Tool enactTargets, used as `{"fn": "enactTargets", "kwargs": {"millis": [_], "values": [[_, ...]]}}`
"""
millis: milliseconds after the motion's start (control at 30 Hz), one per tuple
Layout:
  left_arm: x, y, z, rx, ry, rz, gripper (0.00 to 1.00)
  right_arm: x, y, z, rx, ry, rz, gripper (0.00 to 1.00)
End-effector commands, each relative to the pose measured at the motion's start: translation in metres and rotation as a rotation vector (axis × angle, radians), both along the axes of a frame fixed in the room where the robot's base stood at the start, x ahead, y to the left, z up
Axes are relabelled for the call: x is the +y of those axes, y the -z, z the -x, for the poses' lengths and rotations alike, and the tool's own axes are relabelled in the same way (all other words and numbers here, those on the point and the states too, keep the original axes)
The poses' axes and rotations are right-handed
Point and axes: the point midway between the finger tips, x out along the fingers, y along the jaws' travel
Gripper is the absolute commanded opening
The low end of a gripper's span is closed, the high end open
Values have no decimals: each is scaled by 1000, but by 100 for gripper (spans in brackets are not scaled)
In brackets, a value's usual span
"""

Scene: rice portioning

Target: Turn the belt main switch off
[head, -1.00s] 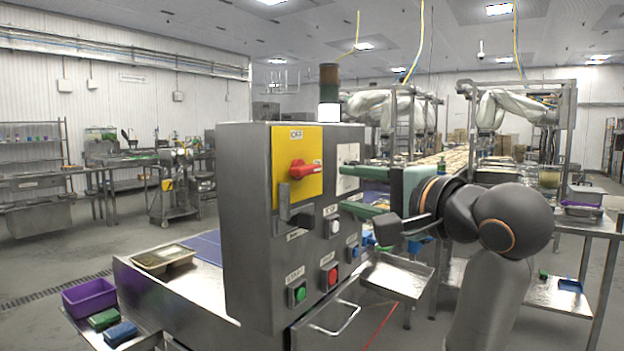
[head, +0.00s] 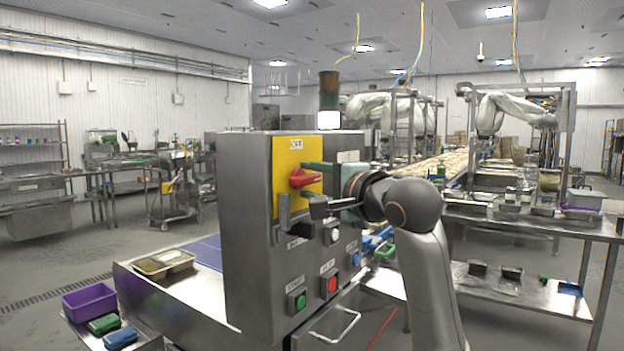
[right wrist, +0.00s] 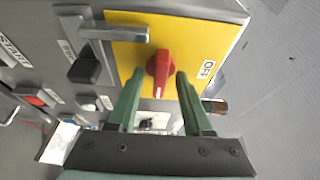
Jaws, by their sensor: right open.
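The belt main switch is a red rotary knob (head: 306,179) on a yellow plate (head: 286,158) at the top of the steel control box (head: 243,230). In the right wrist view the red knob (right wrist: 160,68) lies just beyond and between the fingertips, its pointer lengthwise between the fingers. An OFF label (right wrist: 208,68) is on the yellow plate beside it. My right gripper (right wrist: 156,78) has two green fingers, open on either side of the knob. I cannot tell whether they touch it. In the head view the right gripper (head: 312,168) reaches in from the right. My left gripper is not in view.
Below the plate are a black selector (right wrist: 86,68) with a metal bracket (right wrist: 112,32), a green button (head: 297,301) and a red button (head: 329,283). A purple bin (head: 89,299) and trays (head: 165,263) sit left of the box.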

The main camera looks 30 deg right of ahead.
Motion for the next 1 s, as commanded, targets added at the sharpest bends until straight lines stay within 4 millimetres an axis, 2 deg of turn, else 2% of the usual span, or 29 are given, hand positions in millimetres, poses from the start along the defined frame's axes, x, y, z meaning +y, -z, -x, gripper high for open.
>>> {"fn": "enactTargets", "kwargs": {"millis": [267, 700, 1000], "values": [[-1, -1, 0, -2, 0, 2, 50, 0, 0, -2, -1, 0, 1, 50], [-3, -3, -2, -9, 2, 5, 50, 0, 0, -1, 0, 0, 1, 2], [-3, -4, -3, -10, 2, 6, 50, 0, 0, -1, 0, 0, 1, 0]]}}
